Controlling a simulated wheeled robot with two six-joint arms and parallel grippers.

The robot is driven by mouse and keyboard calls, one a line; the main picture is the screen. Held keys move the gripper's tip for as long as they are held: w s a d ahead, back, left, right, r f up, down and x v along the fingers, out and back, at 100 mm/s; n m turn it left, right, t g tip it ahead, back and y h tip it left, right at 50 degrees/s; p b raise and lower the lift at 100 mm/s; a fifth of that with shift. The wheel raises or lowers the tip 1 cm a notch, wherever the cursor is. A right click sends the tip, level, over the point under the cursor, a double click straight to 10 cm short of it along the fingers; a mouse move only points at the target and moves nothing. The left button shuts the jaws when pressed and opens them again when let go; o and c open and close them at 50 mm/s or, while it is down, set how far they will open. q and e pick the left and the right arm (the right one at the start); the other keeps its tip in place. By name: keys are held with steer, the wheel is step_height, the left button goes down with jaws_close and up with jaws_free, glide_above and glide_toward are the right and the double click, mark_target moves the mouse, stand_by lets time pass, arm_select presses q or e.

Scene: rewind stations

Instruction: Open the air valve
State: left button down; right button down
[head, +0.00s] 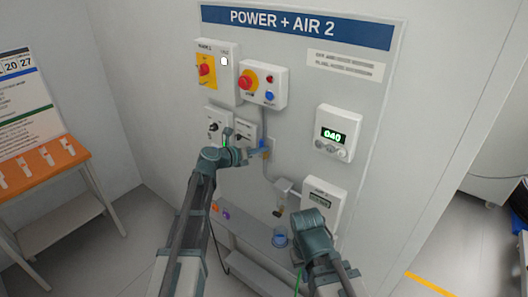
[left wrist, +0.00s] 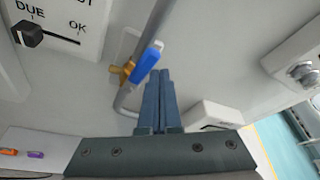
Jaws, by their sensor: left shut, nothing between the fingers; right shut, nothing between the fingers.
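The air valve has a blue lever (head: 263,145) and a brass body (head: 266,155) on a grey pipe on the wall panel. In the left wrist view the lever (left wrist: 147,63) slants up to the right from the brass body (left wrist: 121,72), overlapping the pipe. My left gripper (head: 249,155) is shut and empty at the valve. Its fingertips (left wrist: 160,72) show just right of the lever; I cannot tell whether they touch it. My right gripper (head: 312,217) is shut and empty, low in front of the panel, its fingertips not clear.
The panel holds a switch box (head: 218,72), a red-button box (head: 263,85), dial boxes, a lit "040" display (head: 334,134) and a lower meter box (head: 322,202). A small shelf (head: 246,236) bearing a blue item (head: 280,237) is below. An orange-topped table (head: 38,164) stands left.

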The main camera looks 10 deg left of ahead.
arm_select(q)
steer(key=shift+w+a+r, duration=0.3)
steer(key=shift+w+a, duration=0.1)
steer(key=shift+a, duration=0.15)
arm_select(e)
steer(key=shift+d+r, duration=0.1)
steer(key=shift+r, duration=0.1)
stand_by(0.3)
